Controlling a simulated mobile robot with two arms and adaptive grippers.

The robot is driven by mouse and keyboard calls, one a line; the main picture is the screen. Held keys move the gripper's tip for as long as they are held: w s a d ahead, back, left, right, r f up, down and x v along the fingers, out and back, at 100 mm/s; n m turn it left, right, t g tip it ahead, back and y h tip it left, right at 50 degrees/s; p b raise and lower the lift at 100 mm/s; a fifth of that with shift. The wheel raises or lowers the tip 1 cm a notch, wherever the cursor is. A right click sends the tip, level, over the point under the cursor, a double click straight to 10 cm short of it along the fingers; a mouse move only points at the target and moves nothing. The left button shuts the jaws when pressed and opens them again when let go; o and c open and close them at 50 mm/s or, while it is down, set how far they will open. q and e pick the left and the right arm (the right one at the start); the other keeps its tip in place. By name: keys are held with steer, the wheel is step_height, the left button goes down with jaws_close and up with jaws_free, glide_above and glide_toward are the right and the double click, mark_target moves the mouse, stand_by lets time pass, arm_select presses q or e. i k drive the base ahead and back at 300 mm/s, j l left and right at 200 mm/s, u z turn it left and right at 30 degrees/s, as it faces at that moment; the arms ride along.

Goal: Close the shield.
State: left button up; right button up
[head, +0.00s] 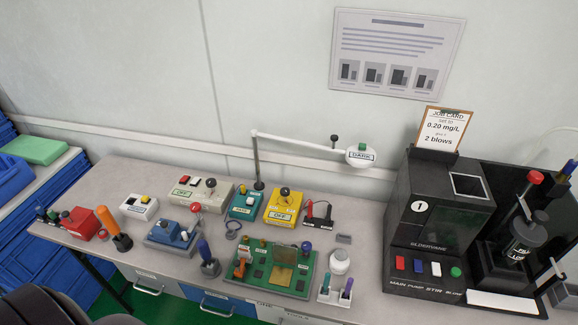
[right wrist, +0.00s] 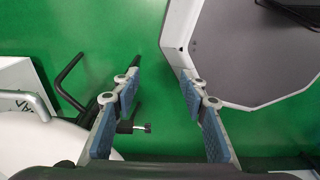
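A black bench machine (head: 440,215) stands at the right end of the table in the head view. It has a round white dial mark, a square opening on top and a dark greenish front panel (head: 458,232). Beside it is a black upright unit (head: 518,243) with a red-knobbed lever (head: 535,177). A dark glossy panel (head: 498,172) stands behind that unit. I cannot tell which part is the shield. My right gripper (right wrist: 162,93) is open and empty above green floor in the right wrist view. My left gripper is not in view.
The table (head: 350,297) carries several small testers, including a yellow box (head: 285,207) and a green circuit board (head: 272,268). A white jointed lamp arm (head: 300,141) reaches over them. A job card (head: 444,129) stands on the machine. Blue crates (head: 22,178) are at left.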

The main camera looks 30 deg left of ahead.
mark_target(284, 254)
steer(key=k+u, duration=0.15)
steer(key=u, duration=0.75)
steer(key=z, duration=0.15)
